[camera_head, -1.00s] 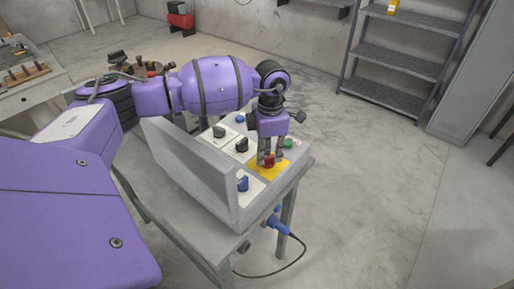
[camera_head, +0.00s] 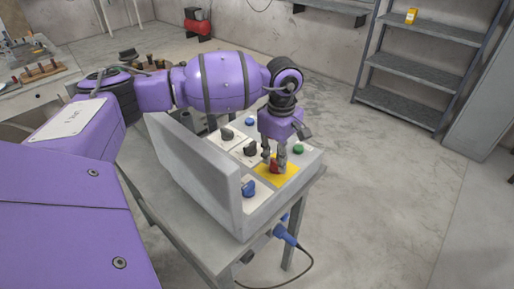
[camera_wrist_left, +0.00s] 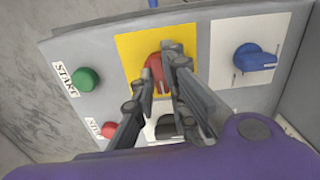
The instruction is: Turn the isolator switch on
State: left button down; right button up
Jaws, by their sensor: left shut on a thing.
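The isolator switch is a red knob (camera_head: 273,167) on a yellow plate (camera_head: 287,177) at the right front of a grey control panel. My left gripper (camera_head: 275,161) points down at it, its fingers closed around the knob. In the left wrist view the red knob (camera_wrist_left: 154,68) shows between the fingers on the yellow plate (camera_wrist_left: 126,46). The fingers hide part of the knob, and its exact angle is hard to tell. My right gripper is in neither view.
Close by are a blue knob (camera_head: 249,189), black knobs (camera_head: 250,148), a green START button (camera_wrist_left: 86,79) and a red button (camera_wrist_left: 108,130). The panel's raised grey lid (camera_head: 200,170) stands on the left. A blue plug and cable (camera_head: 285,235) hang below. Shelves (camera_head: 415,70) stand at the back.

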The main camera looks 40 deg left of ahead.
aim_at(277, 162)
pick_arm(q)
jog(key=shift+r+m, duration=0.1)
jog(key=shift+m, duration=0.4)
jog(key=c, duration=1.8)
grip_release()
jog(key=shift+o, duration=0.2)
notch_tip(277, 162, up, 12)
